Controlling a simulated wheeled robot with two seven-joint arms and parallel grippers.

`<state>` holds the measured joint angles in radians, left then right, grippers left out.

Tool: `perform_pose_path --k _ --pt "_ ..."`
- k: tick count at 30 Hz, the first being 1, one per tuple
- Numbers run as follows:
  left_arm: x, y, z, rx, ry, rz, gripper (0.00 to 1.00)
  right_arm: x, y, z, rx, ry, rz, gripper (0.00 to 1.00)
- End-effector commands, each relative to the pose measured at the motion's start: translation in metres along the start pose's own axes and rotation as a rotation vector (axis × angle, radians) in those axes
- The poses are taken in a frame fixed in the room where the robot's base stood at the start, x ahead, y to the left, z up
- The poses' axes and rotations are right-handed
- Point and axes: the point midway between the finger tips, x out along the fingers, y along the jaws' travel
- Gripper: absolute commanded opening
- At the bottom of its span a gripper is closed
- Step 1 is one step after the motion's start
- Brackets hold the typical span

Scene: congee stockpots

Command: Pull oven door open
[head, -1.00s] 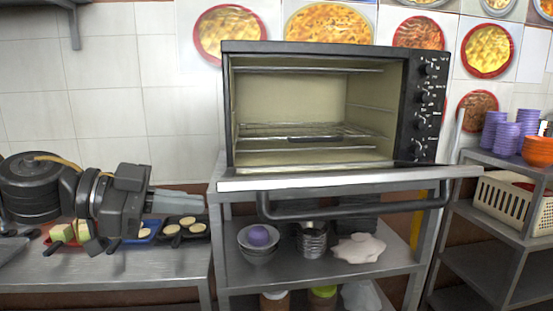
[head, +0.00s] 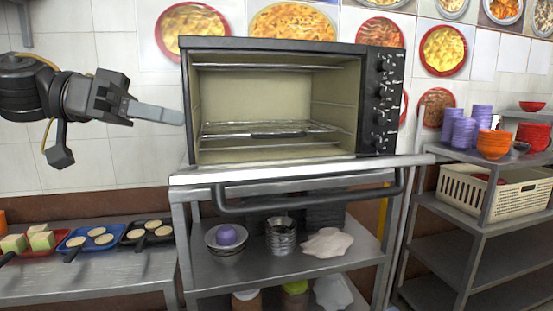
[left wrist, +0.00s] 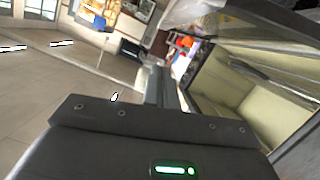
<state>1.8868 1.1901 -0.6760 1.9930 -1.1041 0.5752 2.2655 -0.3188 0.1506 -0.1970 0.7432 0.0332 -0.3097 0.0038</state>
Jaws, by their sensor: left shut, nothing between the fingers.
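The black oven (head: 280,44) stands on a metal rack. Its door (head: 300,172) is folded down, about level, with the dark bar handle (head: 305,205) hanging below the door's front edge. The lit interior, with wire racks (head: 270,128), is in plain view. My left gripper (head: 180,117) is up beside the oven's left side, its fingers pointing right, shut and empty, apart from the door and handle. In the left wrist view, the fingers (left wrist: 165,88) reach away from the camera, with the open oven (left wrist: 235,85) on the right. My right gripper is not in view.
Food trays (head: 85,240) lie on the lower metal table at left. Bowls and a cup (head: 226,235) sit on the shelf under the oven. At right, a rack holds purple cups (head: 462,128), orange bowls (head: 494,143) and a cream basket (head: 510,195).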

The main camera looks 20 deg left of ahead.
Motion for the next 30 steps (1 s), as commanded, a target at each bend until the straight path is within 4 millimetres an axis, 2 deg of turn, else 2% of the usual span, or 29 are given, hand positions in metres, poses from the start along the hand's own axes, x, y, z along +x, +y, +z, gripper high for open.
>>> perform_pose_path --k 3,8,14,17,24,27,30 --pt "-0.004 0.0 -0.001 -0.011 0.007 -0.002 0.0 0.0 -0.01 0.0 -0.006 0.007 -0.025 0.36" --pt "0.003 0.0 -0.002 -0.008 0.005 0.0 0.0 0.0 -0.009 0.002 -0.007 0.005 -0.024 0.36" --pt "0.034 0.0 -0.002 -0.007 0.001 0.004 0.0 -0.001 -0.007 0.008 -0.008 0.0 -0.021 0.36" --pt "0.056 0.001 -0.002 -0.006 0.0 0.006 0.0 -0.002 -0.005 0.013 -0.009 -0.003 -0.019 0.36" --pt "0.103 0.001 -0.002 -0.007 0.001 0.004 0.0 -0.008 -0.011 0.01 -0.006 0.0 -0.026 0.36" --pt "0.103 -0.001 0.017 -0.008 0.003 0.001 0.0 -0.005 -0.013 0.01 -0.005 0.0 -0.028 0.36" --pt "0.106 -0.001 0.027 -0.008 0.004 0.001 0.0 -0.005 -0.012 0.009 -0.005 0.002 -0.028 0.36"
